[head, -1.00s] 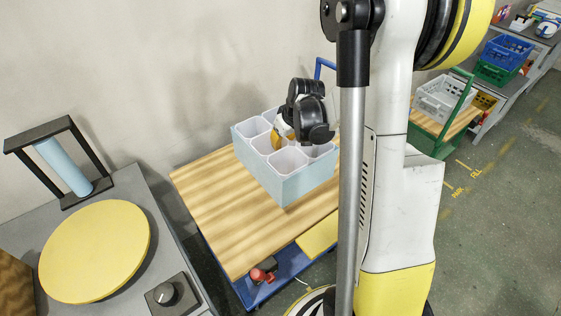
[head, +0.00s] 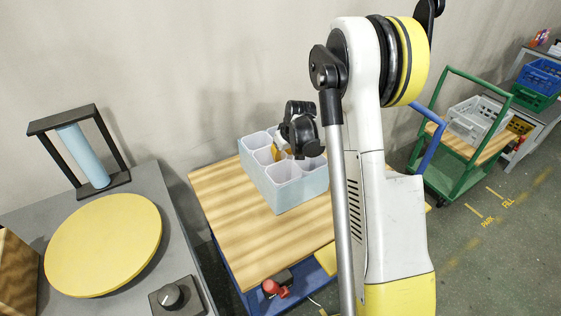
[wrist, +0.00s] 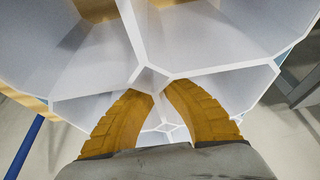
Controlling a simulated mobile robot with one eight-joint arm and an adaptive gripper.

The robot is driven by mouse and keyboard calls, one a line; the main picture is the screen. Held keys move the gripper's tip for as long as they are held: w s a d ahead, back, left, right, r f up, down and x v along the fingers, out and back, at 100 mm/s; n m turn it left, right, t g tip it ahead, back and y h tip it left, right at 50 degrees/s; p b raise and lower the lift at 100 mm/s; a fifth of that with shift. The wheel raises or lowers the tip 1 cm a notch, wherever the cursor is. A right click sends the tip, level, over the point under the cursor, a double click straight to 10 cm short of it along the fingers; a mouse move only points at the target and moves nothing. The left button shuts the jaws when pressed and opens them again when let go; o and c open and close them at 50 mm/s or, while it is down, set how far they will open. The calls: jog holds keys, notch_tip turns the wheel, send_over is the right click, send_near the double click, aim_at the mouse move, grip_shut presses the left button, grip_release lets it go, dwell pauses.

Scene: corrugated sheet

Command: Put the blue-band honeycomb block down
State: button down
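The honeycomb block (head: 300,188) is pale blue outside with open white cells. In the head view it is over the wooden top of a blue-framed cart (head: 235,235); I cannot tell whether its underside touches the wood. My gripper (head: 284,150) reaches into the block's top from above. In the wrist view, the yellow fingers of my gripper (wrist: 158,90) converge close together at the thin walls of the honeycomb block (wrist: 215,71), seemingly pinching one. The exact contact is partly hidden by the fingers.
A grey bench with a round yellow plate (head: 103,245) and a black frame with a blue roller (head: 82,155) stands at the left. A red item (head: 272,287) is low on the cart's front. A green cart (head: 447,178) with a grey crate (head: 475,120) stands at the right. Bare wood lies in front of the block.

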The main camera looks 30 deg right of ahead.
jog(key=shift+r, duration=0.1)
jog(key=c, duration=1.6)
grip_release()
jog(key=p+v, duration=0.4)
jog(key=v, duration=0.7)
jog(key=shift+s+r+p, duration=0.15)
jog(key=shift+r+p, duration=0.05)
jog(key=shift+p, duration=0.15)
jog(key=shift+s+a+r, duration=0.15)
jog(key=shift+r, duration=0.2)
jog(key=s+a+r+t, duration=0.2)
jog(key=s+a+r, duration=1.2)
jog(key=s, duration=0.2)
jog(key=shift+t, duration=0.4)
jog(key=s+a, duration=0.1)
jog(key=s, duration=0.1)
jog(key=s+a, duration=0.1)
jog(key=s, duration=0.2)
jog(key=s+a, duration=0.1)
jog(key=s, duration=0.2)
jog(key=shift+s+a+f, duration=0.15)
jog(key=shift+a+f, duration=0.2)
jog(key=shift+a, duration=0.05)
